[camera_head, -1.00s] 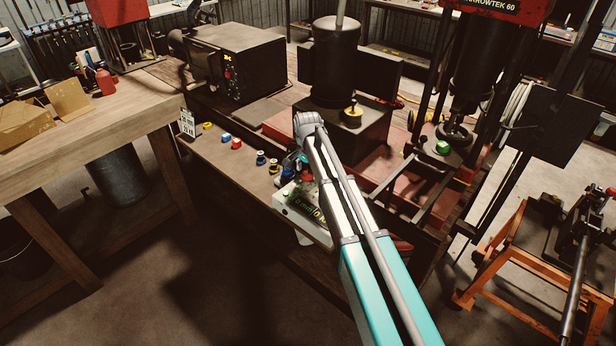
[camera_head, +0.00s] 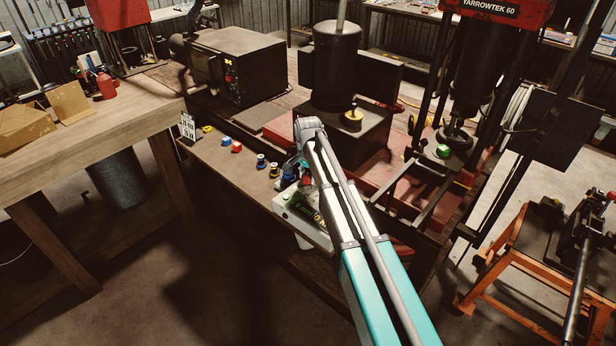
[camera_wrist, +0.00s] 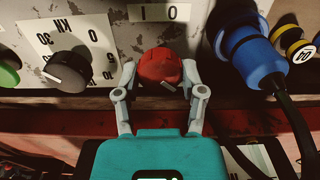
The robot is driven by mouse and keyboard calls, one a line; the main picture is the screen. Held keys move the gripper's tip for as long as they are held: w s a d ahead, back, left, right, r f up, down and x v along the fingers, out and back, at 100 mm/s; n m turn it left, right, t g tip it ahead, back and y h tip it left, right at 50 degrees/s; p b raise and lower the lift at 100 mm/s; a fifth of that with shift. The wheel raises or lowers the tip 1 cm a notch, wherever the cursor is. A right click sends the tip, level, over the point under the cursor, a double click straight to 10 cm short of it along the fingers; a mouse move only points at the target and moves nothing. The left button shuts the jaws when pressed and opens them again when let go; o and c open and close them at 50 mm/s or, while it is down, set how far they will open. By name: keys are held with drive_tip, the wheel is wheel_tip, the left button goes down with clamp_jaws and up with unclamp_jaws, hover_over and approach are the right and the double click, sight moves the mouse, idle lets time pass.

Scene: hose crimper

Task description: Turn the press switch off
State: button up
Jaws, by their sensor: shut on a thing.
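The press switch is a red rotary knob (camera_wrist: 160,66) on a worn grey panel (camera_wrist: 130,38) in the wrist view. A label (camera_wrist: 159,13) with "I" and "O" sits just above it. My gripper (camera_wrist: 160,76) is shut on the red knob, one grey finger on each side. A small light mark shows on the knob's lower front face. In the head view my arm reaches to the bench front, and the wrist and gripper (camera_head: 306,172) are small there; the knob cannot be made out behind them.
A black knob (camera_wrist: 66,71) with a number scale is left of the red knob, and a green button (camera_wrist: 8,74) is at the far left. A blue plug (camera_wrist: 250,55) with a black cable is close on the right. A wooden table (camera_head: 90,140) stands left.

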drive_tip(key=shift+n, duration=0.5)
drive_tip(key=n, duration=0.3)
drive_tip(key=shift+n, duration=0.4)
drive_tip(key=n, duration=0.4)
drive_tip(key=shift+n, duration=0.3)
drive_tip(key=n, duration=0.4)
drive_tip(key=shift+n, duration=2.1)
drive_tip(key=o, duration=1.2)
drive_tip(key=shift+c, duration=0.2)
drive_tip(key=shift+m, duration=0.4)
